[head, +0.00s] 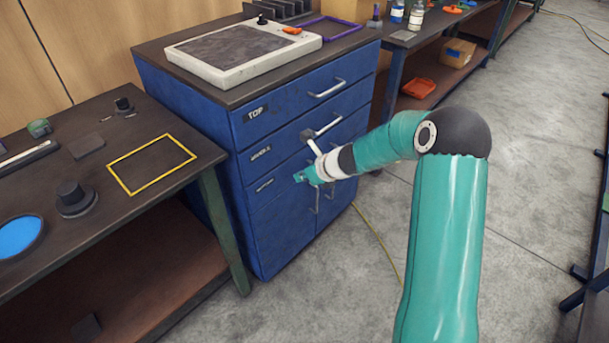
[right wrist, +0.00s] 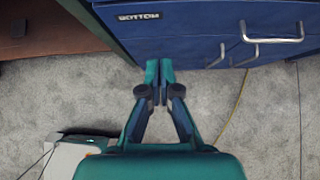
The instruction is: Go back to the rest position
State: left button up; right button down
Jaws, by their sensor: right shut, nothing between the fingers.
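My right gripper (head: 300,177) is in front of the blue drawer cabinet (head: 262,225), near its lower drawers. In the right wrist view the two fingers of the gripper (right wrist: 159,72) are together and empty, beside the cabinet front (right wrist: 185,35) with its label reading BOTTOM. Metal drawer handles show to the right of the fingers in that view. The drawers in the head view look closed, though my arm hides part of the front. My left gripper is in neither view.
A dark workbench (head: 95,215) with a yellow frame (head: 152,163) stands left of the cabinet. A grey slab (head: 244,54) lies on the cabinet top. A yellow cable (head: 377,240) runs over the floor. Open concrete floor (head: 345,290) lies in front and right.

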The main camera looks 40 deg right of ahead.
jog(key=shift+s+r, duration=0.4)
jog(key=s+a+f+n+g+y+p, duration=0.2)
jog(key=s+a+f+n, duration=0.15)
jog(key=a, duration=0.65)
jog(key=s+a+f+n+g+y+p, duration=0.25)
jog(key=a+f, duration=0.25)
jog(key=a, duration=0.6)
jog(key=s+a+f+n+g+p, duration=0.1)
jog(key=s+a+n, duration=0.2)
jog(key=s+n, duration=0.3)
jog(key=s+a+f+n+g+h, duration=0.1)
jog(key=s+a+n, duration=0.3)
jog(key=n, duration=0.8)
jog(key=s+a+f+n+g+p, duration=0.1)
jog(key=s+a+f+n+g, duration=0.1)
jog(key=s+n, duration=0.6)
jog(key=shift+s+a+f+n+p, duration=0.35)
jog(key=shift+a+f, duration=0.35)
jog(key=shift+a, duration=0.35)
